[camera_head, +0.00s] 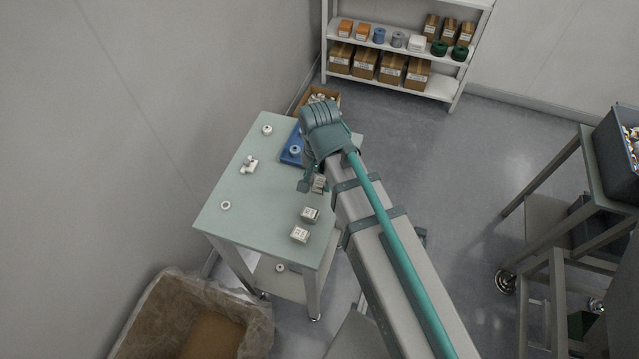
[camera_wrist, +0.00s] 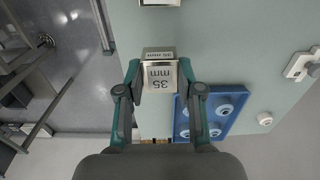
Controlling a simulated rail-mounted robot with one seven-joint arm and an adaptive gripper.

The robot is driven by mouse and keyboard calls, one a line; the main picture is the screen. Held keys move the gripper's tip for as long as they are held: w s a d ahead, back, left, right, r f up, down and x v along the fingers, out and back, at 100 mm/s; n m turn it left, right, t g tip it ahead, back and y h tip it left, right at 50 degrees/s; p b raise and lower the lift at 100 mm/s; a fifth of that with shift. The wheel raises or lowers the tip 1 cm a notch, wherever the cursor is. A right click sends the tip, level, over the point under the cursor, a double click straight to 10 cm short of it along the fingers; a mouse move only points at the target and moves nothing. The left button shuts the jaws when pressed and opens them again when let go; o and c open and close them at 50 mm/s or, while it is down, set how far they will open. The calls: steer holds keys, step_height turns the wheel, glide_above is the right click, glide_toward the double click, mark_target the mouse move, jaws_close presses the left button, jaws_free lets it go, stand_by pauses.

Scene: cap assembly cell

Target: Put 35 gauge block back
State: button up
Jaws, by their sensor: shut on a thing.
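The 35 gauge block (camera_wrist: 159,77) is a small metal block marked "35 mm" in the wrist view. My gripper (camera_wrist: 160,84) is shut on it, with one green finger on each side. In the head view the block (camera_head: 320,184) shows beside my gripper (camera_head: 312,185), over the right side of the green table (camera_head: 240,205). I cannot tell whether its underside touches the table. Two similar blocks, a nearer one (camera_head: 299,235) and a farther one (camera_head: 310,215), sit on the table nearer the camera.
A blue fixture (camera_head: 290,157) with round white parts lies behind my gripper, partly hidden by my arm. White fittings (camera_head: 249,165) and a ring (camera_head: 226,205) lie on the table's left side. The table's front middle is clear. A lined bin (camera_head: 150,310) stands below.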

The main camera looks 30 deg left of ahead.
mark_target(320, 188)
steer(key=shift+w+a+f+p, duration=0.1)
steer(key=shift+w+f+p, duration=0.2)
steer(key=shift+f, duration=0.25)
steer(key=shift+f+p, duration=0.6)
steer(key=shift+f, duration=0.75)
steer(key=shift+f, duration=0.1)
steer(key=o, duration=1)
steer(key=shift+r+b, duration=1.7)
steer(key=shift+r, duration=4.45)
